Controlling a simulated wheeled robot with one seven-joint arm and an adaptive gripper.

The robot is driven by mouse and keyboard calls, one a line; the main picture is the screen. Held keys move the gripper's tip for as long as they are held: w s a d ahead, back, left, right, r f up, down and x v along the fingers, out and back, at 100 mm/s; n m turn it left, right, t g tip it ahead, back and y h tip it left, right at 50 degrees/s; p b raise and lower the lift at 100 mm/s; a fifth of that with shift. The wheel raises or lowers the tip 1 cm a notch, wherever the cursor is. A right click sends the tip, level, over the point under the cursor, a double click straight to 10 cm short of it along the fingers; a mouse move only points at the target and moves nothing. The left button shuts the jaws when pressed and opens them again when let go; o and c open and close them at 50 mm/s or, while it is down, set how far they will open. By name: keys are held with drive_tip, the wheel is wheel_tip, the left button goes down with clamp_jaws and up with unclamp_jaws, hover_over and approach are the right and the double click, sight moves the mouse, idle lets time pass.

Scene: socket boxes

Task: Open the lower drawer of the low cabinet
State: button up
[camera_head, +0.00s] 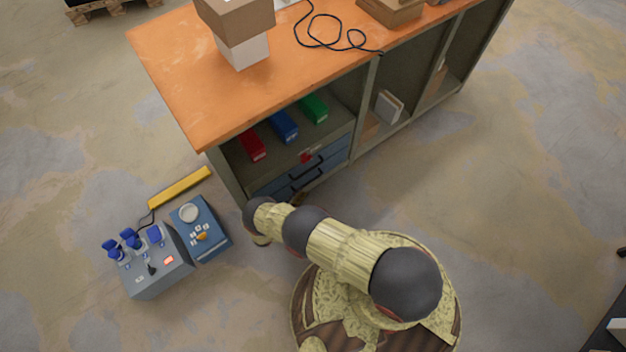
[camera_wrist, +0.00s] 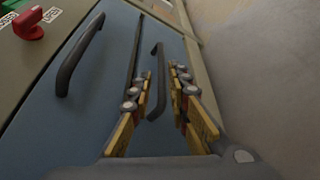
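The low cabinet (camera_head: 226,178) has two blue drawers under an open shelf, each with a dark bar handle. In the wrist view the picture is turned, so the upper drawer (camera_wrist: 60,120) is at left with its handle (camera_wrist: 75,62). The lower drawer's handle (camera_wrist: 158,68) is in the middle. Both drawers look shut. My gripper (camera_wrist: 162,76) is open, with one finger on each side of the lower handle in the picture; I cannot tell whether either touches it. In the head view my arm hides the gripper and part of the lower drawer.
A red knob (camera_wrist: 28,24) sits above the upper drawer. Red, blue (camera_head: 283,126) and green boxes stand on the shelf. An orange worktop (camera_head: 215,85) overhangs the drawers. A grey-blue control box (camera_head: 158,268) and yellow bar (camera_head: 180,188) lie on the floor at left.

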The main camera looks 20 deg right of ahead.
sight(313, 179)
drive_tip(key=b+x, duration=0.2)
drive_tip(key=x, duration=0.8)
drive_tip(key=shift+d+f, duration=0.15)
drive_tip(key=shift+d, duration=0.1)
drive_tip(key=shift+c, duration=1.2)
clamp_jaws()
